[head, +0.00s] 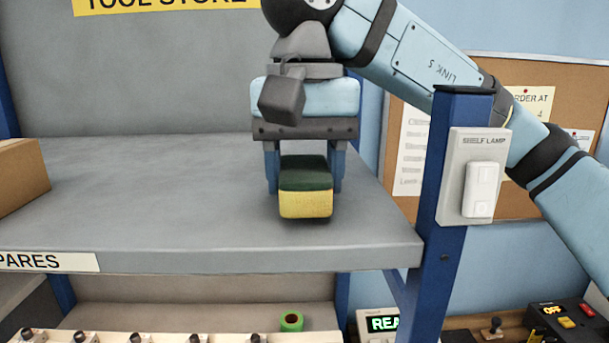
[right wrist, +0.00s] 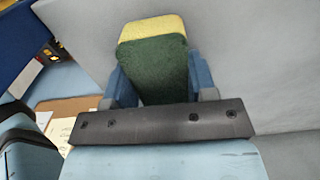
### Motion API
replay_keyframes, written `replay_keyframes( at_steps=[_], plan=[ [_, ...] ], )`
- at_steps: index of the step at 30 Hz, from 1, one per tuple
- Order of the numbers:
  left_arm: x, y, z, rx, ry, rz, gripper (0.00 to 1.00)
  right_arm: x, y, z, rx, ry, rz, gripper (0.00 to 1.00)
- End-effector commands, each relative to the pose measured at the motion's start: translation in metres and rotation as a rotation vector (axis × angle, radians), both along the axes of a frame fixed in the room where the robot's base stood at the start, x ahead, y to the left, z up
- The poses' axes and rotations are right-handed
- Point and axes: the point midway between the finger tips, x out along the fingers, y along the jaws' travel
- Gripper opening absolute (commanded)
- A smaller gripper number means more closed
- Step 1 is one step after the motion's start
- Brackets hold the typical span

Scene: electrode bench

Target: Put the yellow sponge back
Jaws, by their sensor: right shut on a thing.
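The yellow sponge (head: 305,204) has a dark green scouring layer on top. It is between the fingers of my right gripper (head: 305,175), at the right part of the grey shelf (head: 150,220) in the head view. My right gripper is shut on it, one blue finger on each side. The sponge is at or just above the shelf surface; I cannot tell if it touches. In the right wrist view the sponge (right wrist: 160,65) shows its green face and yellow end between the fingers (right wrist: 160,90). My left gripper is not in view.
A cardboard box (head: 20,175) stands at the shelf's left. A blue post (head: 445,190) with a shelf lamp switch (head: 480,190) is close on the right. Below are a green roll (head: 291,320) and a lit display (head: 382,323). The shelf's middle is clear.

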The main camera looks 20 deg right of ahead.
Motion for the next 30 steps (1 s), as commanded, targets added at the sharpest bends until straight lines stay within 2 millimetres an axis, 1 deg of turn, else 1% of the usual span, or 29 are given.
replay_keyframes(
  at_steps=[1, 3, 10, 14, 15, 17, 18, 30],
  plan=[
    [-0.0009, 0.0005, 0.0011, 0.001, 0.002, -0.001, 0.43, -0.0002, -0.0001, -0.0050, 0.001, 0.003, 0.001, 0.29],
    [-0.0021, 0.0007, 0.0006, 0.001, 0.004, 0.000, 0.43, -0.0005, -0.0002, -0.0087, 0.000, 0.001, 0.001, 0.29],
    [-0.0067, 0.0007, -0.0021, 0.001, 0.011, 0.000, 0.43, -0.0003, -0.0001, -0.0095, 0.001, 0.000, 0.000, 0.29],
    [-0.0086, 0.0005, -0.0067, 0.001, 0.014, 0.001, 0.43, -0.0003, -0.0001, -0.0139, 0.001, 0.000, 0.000, 0.29],
    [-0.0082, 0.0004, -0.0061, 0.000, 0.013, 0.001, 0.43, -0.0003, -0.0001, -0.0139, 0.001, 0.000, 0.000, 0.54],
    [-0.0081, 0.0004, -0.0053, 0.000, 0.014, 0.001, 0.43, -0.0003, -0.0001, -0.0127, 0.001, 0.000, 0.000, 0.68],
    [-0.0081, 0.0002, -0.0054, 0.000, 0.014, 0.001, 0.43, -0.0003, 0.0000, -0.0127, 0.001, 0.000, 0.000, 0.77],
    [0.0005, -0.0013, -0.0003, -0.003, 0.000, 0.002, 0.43, -0.0003, 0.0000, -0.0114, 0.001, 0.000, 0.001, 0.77]
  ],
)
